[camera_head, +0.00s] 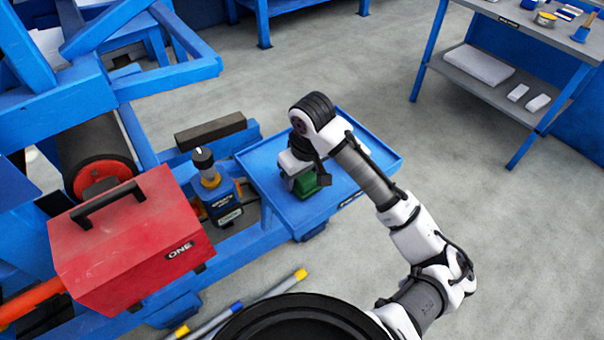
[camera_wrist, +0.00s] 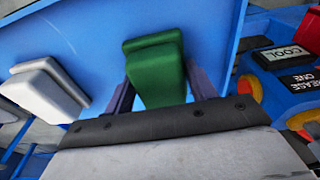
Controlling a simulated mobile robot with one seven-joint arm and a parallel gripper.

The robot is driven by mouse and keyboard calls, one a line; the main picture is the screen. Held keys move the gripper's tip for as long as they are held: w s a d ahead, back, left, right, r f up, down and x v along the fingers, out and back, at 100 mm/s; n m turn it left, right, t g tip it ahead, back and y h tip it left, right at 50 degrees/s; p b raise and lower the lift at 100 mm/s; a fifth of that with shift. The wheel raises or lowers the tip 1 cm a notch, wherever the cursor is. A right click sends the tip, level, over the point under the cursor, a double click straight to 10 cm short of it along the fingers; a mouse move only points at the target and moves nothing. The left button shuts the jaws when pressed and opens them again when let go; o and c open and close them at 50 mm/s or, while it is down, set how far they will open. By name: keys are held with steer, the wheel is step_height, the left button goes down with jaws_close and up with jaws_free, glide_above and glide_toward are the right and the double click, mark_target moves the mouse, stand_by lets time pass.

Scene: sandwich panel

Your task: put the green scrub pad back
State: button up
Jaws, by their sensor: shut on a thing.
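The green scrub pad (camera_head: 306,187) is at the blue tray in the head view, under my wrist. It also shows in the wrist view (camera_wrist: 158,62), as a green block between two dark fingers. My gripper (camera_head: 303,178) points down over the left part of the tray (camera_head: 371,149) and is shut on the pad. In the wrist view my gripper (camera_wrist: 160,88) has one finger along each side of the pad. I cannot tell whether the pad touches the tray.
A white pad (camera_wrist: 46,90) lies on the tray beside the green one. Left of the tray stand a blue-and-yellow device with a black-topped bottle (camera_head: 212,185) and a red toolbox (camera_head: 130,240). A shelf table (camera_head: 530,35) stands at the upper right.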

mark_target(307, 177)
steer(key=shift+f, duration=0.1)
steer(key=shift+f, duration=0.15)
steer(key=o, duration=1)
steer(key=r, duration=0.4)
steer(key=s+r, duration=0.1)
steer(key=r, duration=0.3)
steer(key=d+r, duration=0.1)
steer(key=r, duration=0.3)
steer(key=shift+s+r, duration=0.15)
steer(key=shift+s, duration=0.1)
